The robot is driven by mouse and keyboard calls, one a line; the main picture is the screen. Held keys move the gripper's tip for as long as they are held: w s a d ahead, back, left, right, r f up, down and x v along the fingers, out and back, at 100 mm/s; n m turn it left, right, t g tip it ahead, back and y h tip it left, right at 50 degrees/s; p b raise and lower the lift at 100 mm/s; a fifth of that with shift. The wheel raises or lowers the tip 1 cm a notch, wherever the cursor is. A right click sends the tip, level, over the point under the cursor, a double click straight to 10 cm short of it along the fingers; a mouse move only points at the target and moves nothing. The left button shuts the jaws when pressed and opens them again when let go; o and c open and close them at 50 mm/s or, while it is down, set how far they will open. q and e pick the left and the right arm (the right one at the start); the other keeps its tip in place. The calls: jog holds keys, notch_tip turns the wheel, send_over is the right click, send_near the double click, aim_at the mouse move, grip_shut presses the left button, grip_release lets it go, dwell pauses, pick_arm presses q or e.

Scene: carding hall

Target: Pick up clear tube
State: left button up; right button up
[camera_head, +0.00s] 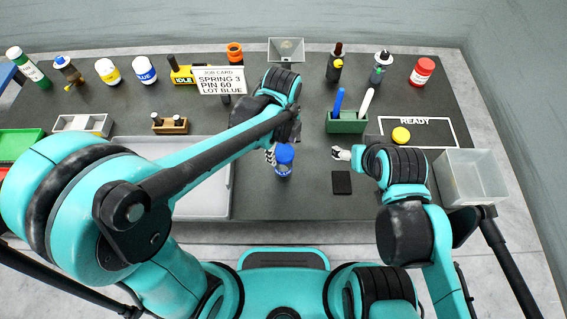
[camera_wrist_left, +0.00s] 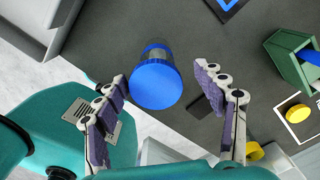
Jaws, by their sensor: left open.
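The clear tube (camera_head: 284,168) stands upright on the dark table in the head view, with a blue lid on top. In the left wrist view its round blue lid (camera_wrist_left: 155,86) shows from above, with a little of the clear body beyond it. My left gripper (camera_head: 272,154) is at the tube's left side in the head view. In the wrist view its two fingers are spread apart, one on each side of the lid, and hold nothing. My right gripper (camera_head: 341,153) is to the right of the tube, its fingers small and partly hidden by its wrist.
A dark square pad (camera_head: 342,183) lies right of the tube. A green holder (camera_head: 347,126) with a blue and a white stick stands behind. A yellow disc (camera_head: 401,135) lies in the READY area (camera_head: 437,130). A clear bin (camera_head: 470,180) is at right, a grey tray (camera_head: 205,208) at left.

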pick_arm(q)
jog(key=f, duration=0.2)
jog(key=f+b, duration=0.1)
jog(key=f, duration=0.2)
jog(key=s+f+b, duration=0.1)
jog(key=f, duration=0.1)
jog(key=shift+d+f, duration=0.15)
jog(key=shift+d, duration=0.05)
jog(key=c, duration=1.2)
